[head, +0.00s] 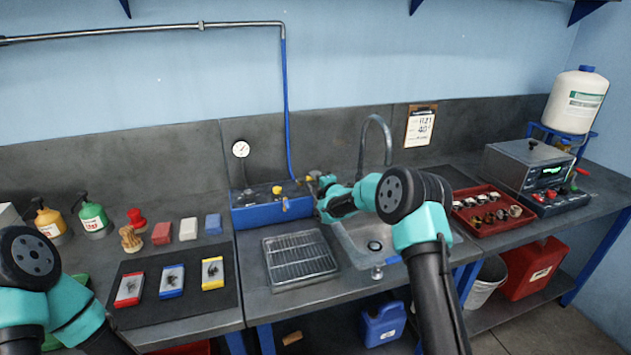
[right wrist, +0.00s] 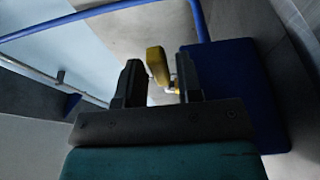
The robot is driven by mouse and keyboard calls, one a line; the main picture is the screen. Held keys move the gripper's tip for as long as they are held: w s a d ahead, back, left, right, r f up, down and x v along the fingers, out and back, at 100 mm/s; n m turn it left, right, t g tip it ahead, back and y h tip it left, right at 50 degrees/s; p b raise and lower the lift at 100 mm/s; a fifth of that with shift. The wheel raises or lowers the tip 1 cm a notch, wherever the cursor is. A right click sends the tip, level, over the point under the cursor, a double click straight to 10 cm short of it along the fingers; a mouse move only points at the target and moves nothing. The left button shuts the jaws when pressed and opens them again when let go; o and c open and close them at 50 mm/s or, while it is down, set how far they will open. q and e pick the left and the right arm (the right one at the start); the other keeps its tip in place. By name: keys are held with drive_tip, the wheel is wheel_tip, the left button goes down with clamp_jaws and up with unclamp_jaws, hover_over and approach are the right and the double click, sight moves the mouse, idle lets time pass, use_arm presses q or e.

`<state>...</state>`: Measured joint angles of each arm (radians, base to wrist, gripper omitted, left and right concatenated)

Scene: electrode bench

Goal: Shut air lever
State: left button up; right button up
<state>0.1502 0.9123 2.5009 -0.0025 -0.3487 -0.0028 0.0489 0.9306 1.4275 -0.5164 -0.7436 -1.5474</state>
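The blue air box (head: 270,212) stands against the back splash, left of the sink, with a blue hose rising from it. A yellow lever (right wrist: 157,65) shows between the fingers of my right gripper (right wrist: 160,85) in the right wrist view. The fingers are apart, with a visible gap around the lever; I cannot tell whether either one touches it. In the head view the right gripper (head: 318,184) is at the box's right end, its fingers small and partly hidden by my own wrist. My left gripper is out of view; only its arm shows at lower left.
The sink tap (head: 376,122) rises just right of the right gripper. A wire rack tray (head: 298,258) lies in front of the box. A pressure gauge (head: 241,149) is on the wall behind. A red tray (head: 490,231) of small parts is farther right.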

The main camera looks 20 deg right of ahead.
drive_tip(key=shift+o, duration=0.7)
drive_tip(key=shift+s, duration=0.1)
drive_tip(key=v, duration=1.7)
drive_tip(key=shift+w+d+n+g+y, duration=0.2)
drive_tip(key=shift+w+d+n+y, duration=0.1)
drive_tip(key=shift+d+y, duration=0.2)
drive_tip(key=shift+w+d+n+g+y, duration=0.2)
drive_tip(key=shift+w+d+n+y, duration=0.15)
drive_tip(key=shift+d+y, duration=0.1)
drive_tip(key=x, duration=1.7)
drive_tip(key=shift+w, duration=0.15)
